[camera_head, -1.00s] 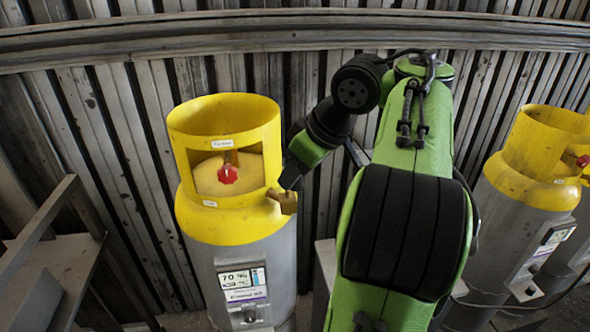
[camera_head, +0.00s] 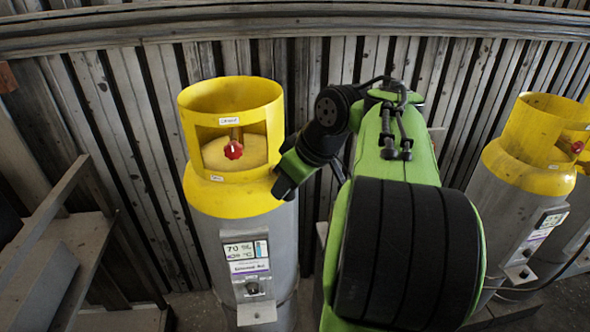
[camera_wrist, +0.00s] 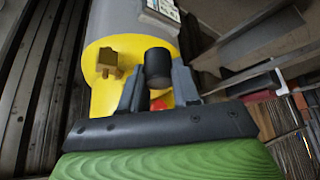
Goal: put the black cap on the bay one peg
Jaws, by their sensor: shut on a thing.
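The black cap (camera_wrist: 158,68) is a short dark cylinder held between the fingers of my gripper (camera_wrist: 159,88) in the wrist view. A brass fitting with small stubs (camera_wrist: 120,58) sits on the yellow collar, left of the cap and apart from it in that picture; I cannot tell for sure that it is the bay one peg. In the head view my gripper (camera_head: 284,188) is at the right side of the yellow-topped cylinder (camera_head: 232,196). There the cap and the brass fitting do not show.
A red valve knob (camera_head: 234,150) sits inside the collar opening. A display panel (camera_head: 247,257) is on the cylinder's front. Another yellow-topped cylinder (camera_head: 528,178) stands at right. A metal frame (camera_head: 45,225) stands at left, with a ribbed wall (camera_head: 140,130) behind.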

